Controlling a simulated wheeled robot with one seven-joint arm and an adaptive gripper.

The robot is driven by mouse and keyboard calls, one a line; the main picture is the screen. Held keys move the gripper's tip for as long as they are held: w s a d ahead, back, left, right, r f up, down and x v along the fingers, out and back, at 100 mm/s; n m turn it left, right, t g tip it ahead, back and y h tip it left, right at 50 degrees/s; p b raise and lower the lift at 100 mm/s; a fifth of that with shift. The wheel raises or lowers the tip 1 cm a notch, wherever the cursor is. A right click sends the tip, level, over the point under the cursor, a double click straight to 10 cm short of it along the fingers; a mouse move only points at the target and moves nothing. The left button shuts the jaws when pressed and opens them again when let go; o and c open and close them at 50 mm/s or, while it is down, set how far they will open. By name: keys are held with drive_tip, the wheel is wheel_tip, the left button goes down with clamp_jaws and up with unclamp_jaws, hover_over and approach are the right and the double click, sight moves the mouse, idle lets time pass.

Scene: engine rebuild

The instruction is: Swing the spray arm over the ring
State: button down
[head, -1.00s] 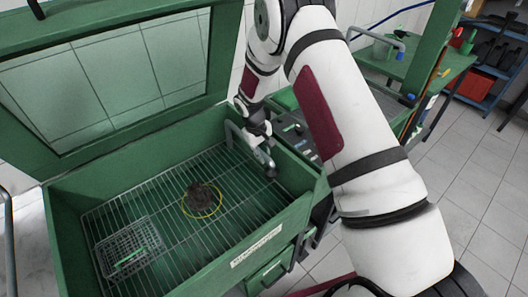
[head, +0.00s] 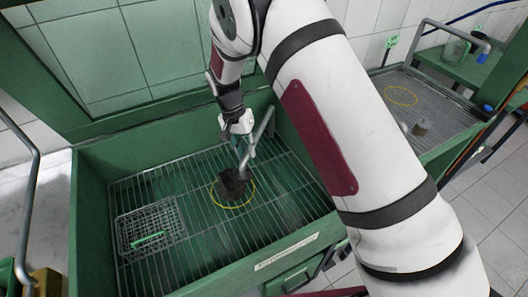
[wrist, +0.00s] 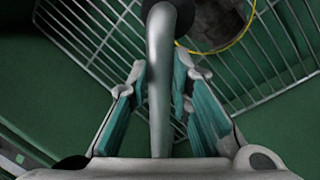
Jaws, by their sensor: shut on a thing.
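The spray arm (head: 258,137) is a grey metal pipe that comes off the right side of the green wash tub. Its bent lower end hangs close to a dark, dirty part (head: 231,184). That part sits inside the yellow ring (head: 250,200) on the tub's wire rack. My gripper (head: 240,140) is shut on the spray arm. In the wrist view the pipe (wrist: 160,90) runs between my teal finger pads (wrist: 164,98). The dark part (wrist: 212,22) and a bit of the ring (wrist: 247,28) show beyond the pipe's end, up and right.
A wire basket (head: 125,232) with a green item (head: 148,240) lies on the rack at left. The tub's green front wall (head: 215,284) and raised framed lid (head: 50,80) bound the space. A second tray with a yellow ring (head: 401,95) stands at right.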

drive_tip(key=w+a+m+b, duration=0.1)
drive_tip(key=a, duration=0.1)
drive_tip(key=w+a+m+b, duration=0.1)
drive_tip(key=a, duration=0.1)
drive_tip(key=shift+w, duration=0.15)
drive_tip(key=shift+r, duration=0.1)
drive_tip(key=c, duration=1.4)
unclamp_jaws()
drive_tip(key=shift+c, duration=0.2)
wheel_tip(320, 180, up, 7)
drive_tip(key=a, duration=0.1)
drive_tip(key=shift+w, duration=0.4)
drive_tip(key=shift+a, duration=0.1)
